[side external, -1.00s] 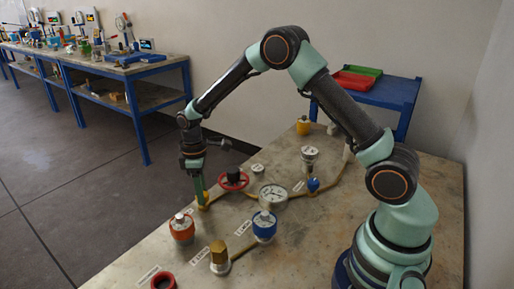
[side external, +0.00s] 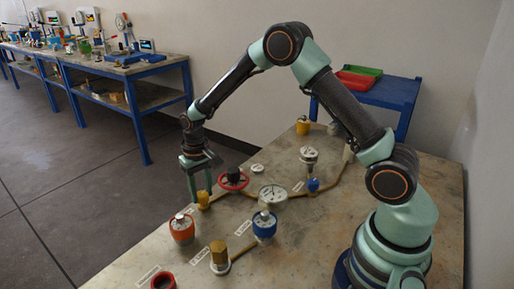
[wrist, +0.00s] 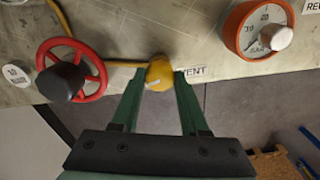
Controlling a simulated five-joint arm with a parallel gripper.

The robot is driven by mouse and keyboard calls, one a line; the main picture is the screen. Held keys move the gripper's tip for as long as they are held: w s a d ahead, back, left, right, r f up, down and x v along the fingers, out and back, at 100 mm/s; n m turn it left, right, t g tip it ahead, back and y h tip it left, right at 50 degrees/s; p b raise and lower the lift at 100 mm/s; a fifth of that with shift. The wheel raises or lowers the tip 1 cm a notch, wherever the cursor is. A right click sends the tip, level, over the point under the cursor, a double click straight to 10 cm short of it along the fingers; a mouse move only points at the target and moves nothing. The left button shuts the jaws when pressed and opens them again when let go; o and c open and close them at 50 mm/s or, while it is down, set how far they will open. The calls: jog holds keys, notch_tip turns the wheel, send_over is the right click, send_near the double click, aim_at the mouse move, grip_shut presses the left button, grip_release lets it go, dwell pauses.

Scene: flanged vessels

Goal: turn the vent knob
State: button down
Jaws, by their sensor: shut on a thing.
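The yellow vent knob (side external: 203,201) stands at the table's far left edge in the side external view, beside the red handwheel. In the wrist view the knob (wrist: 159,76) sits between my green fingertips, with a small pale mark on its face. A label reading "VENT" (wrist: 194,71) lies just right of it, partly covered by a finger. My gripper (side external: 198,194) points down at the knob and is shut on it, one finger on each side (wrist: 158,80).
The red handwheel (wrist: 77,70) with a dark hub is close on the left in the wrist view. An orange dial (wrist: 259,30) stands to the right. A blue-ringed gauge (side external: 264,226) and a brass fitting (side external: 219,255) stand nearer on the table.

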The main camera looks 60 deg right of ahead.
aim_at(203, 194)
jog(key=shift+w+d+m, duration=0.1)
jog(key=shift+d+m, duration=0.1)
jog(key=shift+m, duration=1)
jog(key=shift+c, duration=2.1)
grip_release()
jog(key=shift+a, duration=0.1)
notch_tip(203, 194, up, 12)
jog(key=shift+s, duration=0.2)
jog(key=shift+r, duration=0.1)
